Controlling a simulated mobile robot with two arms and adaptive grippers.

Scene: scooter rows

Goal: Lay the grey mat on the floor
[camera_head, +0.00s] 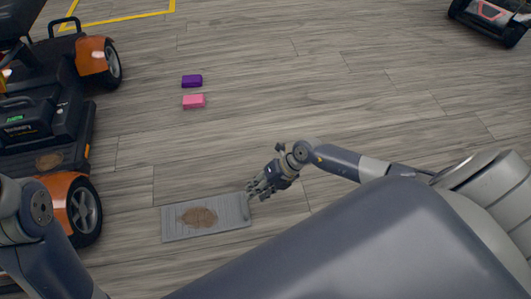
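The grey mat (232,219), a rectangle with a brown patch (198,217) near its middle, shows in the head view left of centre. It looks flat and level with the floor; I cannot tell whether it touches the floor or is held just above it. My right gripper (256,192) is at the mat's right end, with its fingertips at or over the upper right corner. The fingers are too small to tell whether they are closed on the edge. My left arm shows at the lower left, but its gripper is out of view.
A black and orange scooter (72,120) stands on the left, its near wheel (84,210) close to the mat. Purple (192,81) and pink (194,101) blocks lie farther back. Another scooter (490,18) is at the top right. The middle floor is clear.

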